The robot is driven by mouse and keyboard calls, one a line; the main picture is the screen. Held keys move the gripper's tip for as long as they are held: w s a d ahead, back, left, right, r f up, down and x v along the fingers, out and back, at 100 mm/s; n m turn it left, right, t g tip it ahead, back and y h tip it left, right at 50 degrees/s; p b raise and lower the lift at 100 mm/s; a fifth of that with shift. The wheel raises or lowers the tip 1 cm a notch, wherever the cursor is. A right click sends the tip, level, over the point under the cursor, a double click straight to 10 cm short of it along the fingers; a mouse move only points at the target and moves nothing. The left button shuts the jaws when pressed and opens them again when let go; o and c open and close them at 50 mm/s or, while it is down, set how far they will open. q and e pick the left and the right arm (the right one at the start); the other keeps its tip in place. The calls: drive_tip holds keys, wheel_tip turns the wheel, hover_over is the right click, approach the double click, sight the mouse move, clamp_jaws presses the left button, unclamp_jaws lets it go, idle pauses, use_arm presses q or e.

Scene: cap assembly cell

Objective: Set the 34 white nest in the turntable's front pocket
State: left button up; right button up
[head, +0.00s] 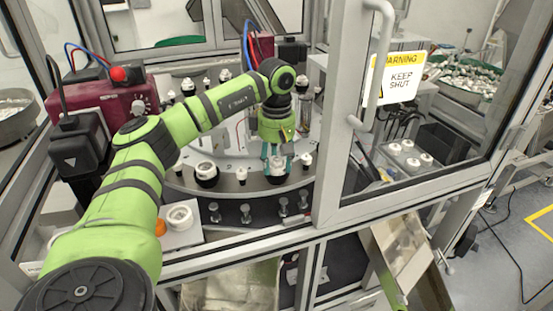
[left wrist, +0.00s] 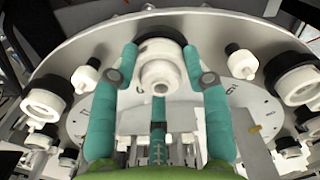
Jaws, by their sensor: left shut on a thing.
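My left gripper (head: 277,160) points down at the front rim of the round grey turntable (head: 236,184). Its teal fingers stand on either side of a white nest (head: 277,170) and are shut on it. In the left wrist view the fingers (left wrist: 160,58) flank the same white nest (left wrist: 160,74), with a black ring around its far side. The nest is at the front pocket, over a dark holder; I cannot tell if it is fully seated. No number on the nest is readable. My right gripper is not in view.
Another white nest in a black holder (head: 206,173) sits left on the turntable, with small white-topped posts (head: 306,160) nearby. A white part (head: 180,217) lies on a tray at lower left, beside an orange piece (head: 160,228). The framed door (head: 345,120) with a warning sign stands right.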

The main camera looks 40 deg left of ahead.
use_arm(q)
drive_tip(key=shift+f, duration=0.35)
drive_tip(key=shift+s+d+f, duration=0.1)
drive_tip(key=shift+s+f, duration=0.15)
drive_tip(key=shift+f, duration=0.05)
drive_tip(key=o, duration=1.2)
drive_tip(key=shift+o, duration=0.2)
drive_tip(key=shift+f, duration=0.1)
drive_tip(key=shift+w, duration=0.1)
drive_tip(key=shift+r, duration=0.55)
drive_tip(key=r+b, duration=0.2)
drive_tip(key=r, duration=0.4)
drive_tip(key=shift+w+r, duration=0.2)
wheel_tip(320, 180, up, 6)
drive_tip(key=p, duration=0.2)
